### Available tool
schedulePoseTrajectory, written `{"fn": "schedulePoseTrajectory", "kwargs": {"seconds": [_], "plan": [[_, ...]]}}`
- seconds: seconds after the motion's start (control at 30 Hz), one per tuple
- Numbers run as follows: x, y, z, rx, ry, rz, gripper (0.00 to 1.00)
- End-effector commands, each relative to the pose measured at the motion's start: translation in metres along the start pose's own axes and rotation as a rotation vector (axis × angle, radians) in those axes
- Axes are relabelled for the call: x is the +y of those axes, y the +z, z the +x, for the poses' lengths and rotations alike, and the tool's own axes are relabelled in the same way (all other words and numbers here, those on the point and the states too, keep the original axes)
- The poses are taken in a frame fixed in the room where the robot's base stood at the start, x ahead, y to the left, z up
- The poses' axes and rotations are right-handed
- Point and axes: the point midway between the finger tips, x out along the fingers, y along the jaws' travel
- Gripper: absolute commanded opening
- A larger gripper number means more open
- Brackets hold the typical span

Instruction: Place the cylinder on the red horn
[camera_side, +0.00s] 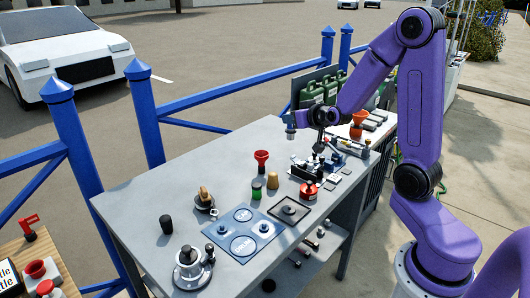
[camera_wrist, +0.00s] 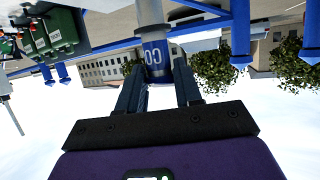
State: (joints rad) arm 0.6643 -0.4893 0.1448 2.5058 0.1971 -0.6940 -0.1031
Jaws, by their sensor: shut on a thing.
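My gripper (camera_wrist: 160,90) is shut on a cylinder (camera_wrist: 155,50), grey with a blue band and white lettering. In the side view my gripper (camera_side: 298,118) reaches left from the purple arm, and the small grey-blue cylinder (camera_side: 291,128) is at its tip, above the bench's far edge. A red horn (camera_side: 262,157), flared at the top, stands upright on the bench, lower and to the left of my gripper. It is apart from the cylinder, with nothing seen on its top. An orange-red horn (camera_side: 358,120) stands near the bench's right end. The red horn is not visible in the wrist view.
The grey bench (camera_side: 130,195) holds a blue mat (camera_side: 222,228), a black tray (camera_side: 289,209), a metal fixture (camera_side: 312,168) and several small parts. Green canisters (camera_side: 318,92) stand behind my arm. Blue railing (camera_side: 230,95) runs behind. The bench's left end has free room.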

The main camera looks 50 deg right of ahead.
Motion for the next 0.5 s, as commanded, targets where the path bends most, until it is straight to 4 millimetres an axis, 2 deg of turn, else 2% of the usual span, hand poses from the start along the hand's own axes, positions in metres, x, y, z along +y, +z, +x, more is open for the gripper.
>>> {"fn": "schedulePoseTrajectory", "kwargs": {"seconds": [0.2, 0.5], "plan": [[-0.018, -0.018, -0.011, 0.005, -0.153, -0.064, 0.01], [-0.033, -0.026, -0.03, 0.004, -0.327, -0.137, 0.01]]}}
